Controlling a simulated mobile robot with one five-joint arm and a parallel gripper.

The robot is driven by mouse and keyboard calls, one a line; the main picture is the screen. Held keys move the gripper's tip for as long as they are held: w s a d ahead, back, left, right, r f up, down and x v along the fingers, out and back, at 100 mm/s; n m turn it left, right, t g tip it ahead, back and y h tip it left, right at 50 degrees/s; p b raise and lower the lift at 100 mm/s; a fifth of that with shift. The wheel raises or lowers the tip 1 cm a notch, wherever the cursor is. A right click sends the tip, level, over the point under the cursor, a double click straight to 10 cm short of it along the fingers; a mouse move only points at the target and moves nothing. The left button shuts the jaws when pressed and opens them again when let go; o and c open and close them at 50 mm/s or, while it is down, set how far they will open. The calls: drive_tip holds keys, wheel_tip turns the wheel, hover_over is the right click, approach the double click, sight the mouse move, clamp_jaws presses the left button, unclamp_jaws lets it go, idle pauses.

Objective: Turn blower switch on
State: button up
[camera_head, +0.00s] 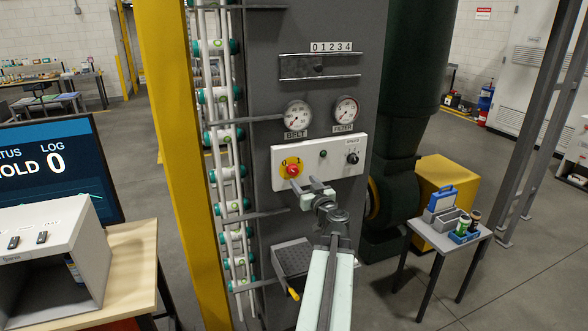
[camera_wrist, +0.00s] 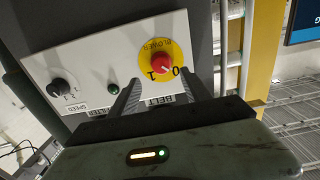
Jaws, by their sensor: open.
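The blower switch is a red knob on a round yellow plate marked BLOWER, 0 and 1. It is on the left of a white control panel (camera_head: 323,160) in the head view, and the knob (camera_head: 293,171) shows just above my gripper (camera_head: 304,185). In the wrist view, which is turned over, the knob (camera_wrist: 160,64) is at the upper middle. My gripper (camera_wrist: 163,82) is open, its two fingers pointing at the panel on either side of the knob's line. It holds nothing. I cannot tell whether the fingers touch the knob or which mark it points to.
A green button (camera_head: 323,154) and a black speed dial (camera_head: 352,158) sit on the same panel. BELT (camera_head: 297,115) and FILTER (camera_head: 345,109) gauges are above. A yellow post (camera_head: 180,150) and a roller conveyor (camera_head: 222,130) stand to the left. A small table (camera_head: 440,228) is right.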

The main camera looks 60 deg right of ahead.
sight(294, 172)
drive_tip(key=x, duration=0.8)
drive_tip(key=shift+a+f, duration=0.1)
drive_tip(key=shift+a, duration=0.1)
clamp_jaws()
